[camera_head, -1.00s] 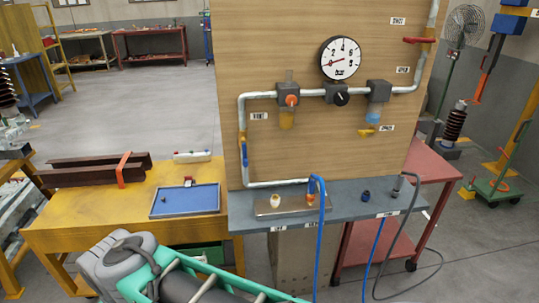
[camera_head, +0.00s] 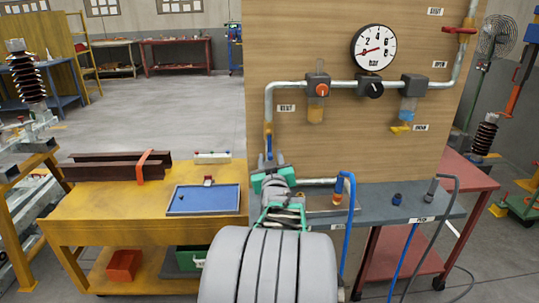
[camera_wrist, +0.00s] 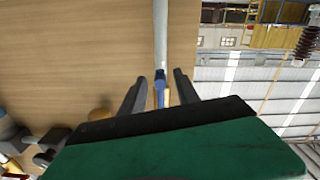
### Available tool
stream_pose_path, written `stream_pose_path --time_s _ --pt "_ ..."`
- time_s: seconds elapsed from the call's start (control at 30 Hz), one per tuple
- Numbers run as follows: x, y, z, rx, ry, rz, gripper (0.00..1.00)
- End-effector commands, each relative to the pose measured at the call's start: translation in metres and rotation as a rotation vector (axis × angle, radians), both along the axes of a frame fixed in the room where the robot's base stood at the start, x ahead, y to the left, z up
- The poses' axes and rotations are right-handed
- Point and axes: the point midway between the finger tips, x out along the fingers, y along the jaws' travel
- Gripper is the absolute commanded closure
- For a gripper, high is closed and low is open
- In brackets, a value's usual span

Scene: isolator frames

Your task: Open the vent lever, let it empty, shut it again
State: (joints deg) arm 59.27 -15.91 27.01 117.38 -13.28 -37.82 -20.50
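The vent lever, a blue handle (camera_head: 268,146) on a yellow-and-blue valve, sits low on the left vertical pipe (camera_head: 268,105) of the wooden board. My gripper (camera_head: 271,160) is just in front of it and partly hides it. In the wrist view the two dark fingers of my gripper (camera_wrist: 160,74) are apart, with the blue lever (camera_wrist: 159,88) between them, in line with the pipe. A gap shows on both sides of the lever, and I see no grip on it. The round gauge (camera_head: 374,47) is above the pipe, its red needle pointing left and slightly down.
The grey shelf (camera_head: 400,203) below the board holds fittings and a blue hose (camera_head: 350,215). A yellow bench (camera_head: 90,212) with a blue tray (camera_head: 203,199) and brown beams (camera_head: 110,171) stands at left. A red valve handle (camera_head: 459,30) is at upper right.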

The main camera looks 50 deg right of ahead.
Motion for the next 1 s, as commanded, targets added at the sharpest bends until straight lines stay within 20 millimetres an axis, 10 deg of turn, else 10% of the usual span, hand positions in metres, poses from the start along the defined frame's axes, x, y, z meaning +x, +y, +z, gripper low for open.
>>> stream_pose_path --time_s 0.5,1.0 --pt "0.025 -0.027 0.000 0.002 0.000 0.002 0.63" --pt "0.025 -0.027 0.000 0.002 0.000 0.002 1.00"
